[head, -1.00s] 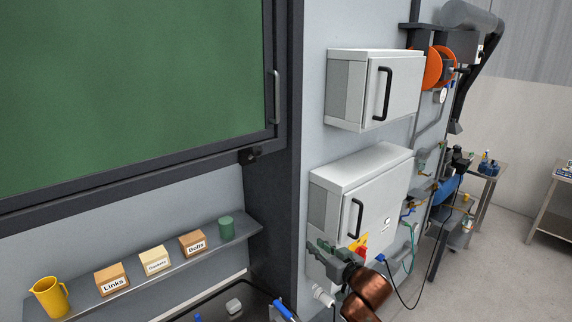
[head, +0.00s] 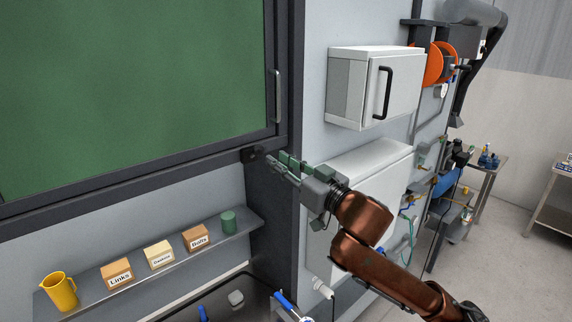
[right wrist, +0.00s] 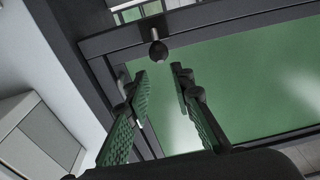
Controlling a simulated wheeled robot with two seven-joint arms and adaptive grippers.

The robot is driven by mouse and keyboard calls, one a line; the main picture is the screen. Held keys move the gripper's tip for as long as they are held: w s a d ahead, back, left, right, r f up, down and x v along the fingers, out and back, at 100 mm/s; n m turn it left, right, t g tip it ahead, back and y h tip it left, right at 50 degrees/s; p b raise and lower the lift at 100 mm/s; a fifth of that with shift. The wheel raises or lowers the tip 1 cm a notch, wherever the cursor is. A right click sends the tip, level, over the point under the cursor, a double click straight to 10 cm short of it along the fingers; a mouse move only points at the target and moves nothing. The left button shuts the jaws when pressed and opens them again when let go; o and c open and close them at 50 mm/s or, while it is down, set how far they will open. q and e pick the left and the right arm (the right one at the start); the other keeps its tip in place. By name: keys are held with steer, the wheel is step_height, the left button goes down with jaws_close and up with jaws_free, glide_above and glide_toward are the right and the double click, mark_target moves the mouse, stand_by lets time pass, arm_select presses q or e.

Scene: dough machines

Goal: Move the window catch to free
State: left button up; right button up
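The window catch (head: 251,154) is a small black fitting on the bottom rail of the dark window frame, near its lower right corner. In the right wrist view the catch shows as a round black knob on a short stem (right wrist: 158,50). My right gripper (head: 281,166) is just right of the catch, its green-padded fingers pointing at it. In the right wrist view the right gripper (right wrist: 160,78) is open and empty, with the knob beyond and between its fingertips, apart from them. My left gripper is not in view.
The green window pane (head: 130,80) has a grey handle (head: 277,97) at its right edge. A shelf (head: 90,303) below holds a yellow jug (head: 60,292), labelled boxes (head: 159,255) and a green canister (head: 228,222). Grey cabinets (head: 345,90) stand right on the wall.

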mark_target(261, 148)
steer(key=shift+x, duration=3.3)
steer(key=shift+w+a+r+p, duration=0.1)
steer(key=shift+w+p, duration=0.05)
steer(key=shift+p, duration=0.3)
steer(key=shift+c, duration=0.5)
